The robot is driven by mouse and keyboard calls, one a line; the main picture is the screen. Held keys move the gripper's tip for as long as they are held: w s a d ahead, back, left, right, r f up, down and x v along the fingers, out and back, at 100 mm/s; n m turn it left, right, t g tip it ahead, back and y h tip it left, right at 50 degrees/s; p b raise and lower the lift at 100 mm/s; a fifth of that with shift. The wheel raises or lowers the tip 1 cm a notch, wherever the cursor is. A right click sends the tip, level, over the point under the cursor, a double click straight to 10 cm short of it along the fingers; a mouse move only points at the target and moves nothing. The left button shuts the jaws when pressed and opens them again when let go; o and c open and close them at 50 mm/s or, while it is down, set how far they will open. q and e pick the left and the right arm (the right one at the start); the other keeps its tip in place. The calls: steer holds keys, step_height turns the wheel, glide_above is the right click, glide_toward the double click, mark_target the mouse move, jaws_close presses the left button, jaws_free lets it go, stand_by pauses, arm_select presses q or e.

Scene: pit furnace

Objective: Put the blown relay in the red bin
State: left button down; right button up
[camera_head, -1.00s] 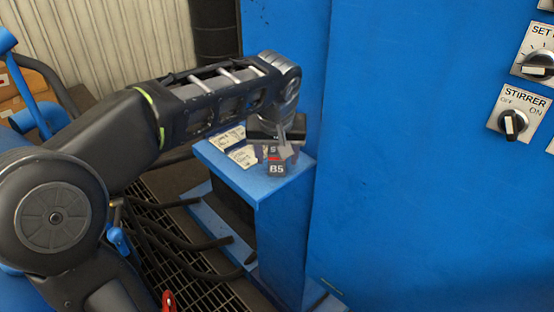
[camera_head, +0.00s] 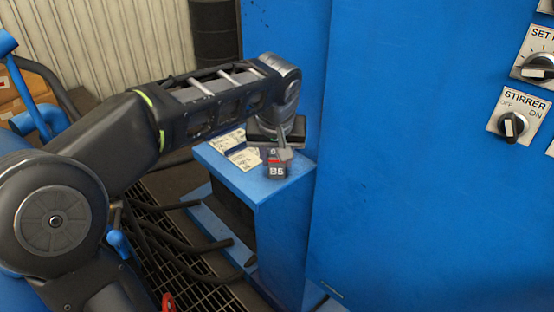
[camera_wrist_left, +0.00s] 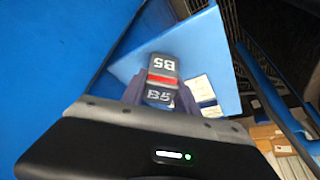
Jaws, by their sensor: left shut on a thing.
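A small dark grey relay (camera_head: 276,170) marked B5, with a red band, is at the top of a blue ledge. It also shows in the left wrist view (camera_wrist_left: 162,78). My left gripper (camera_head: 281,156) points down over the ledge and is shut on this relay, with one finger on each side of it in the wrist view. I cannot tell whether the relay touches the ledge. My right gripper is not in view. I see no clear red bin; only a small red piece (camera_head: 168,301) shows at the bottom edge of the head view.
Pale paper labels (camera_head: 243,157) lie on the blue ledge (camera_head: 292,183) beside the relay. A tall blue cabinet (camera_head: 420,190) with a stirrer knob (camera_head: 512,126) stands close on the right. Black hoses (camera_head: 190,246) and a floor grating are below left.

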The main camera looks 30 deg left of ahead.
arm_select(q)
step_height(320, 180, up, 10)
steer(key=shift+p, duration=0.3)
stand_by(0.7)
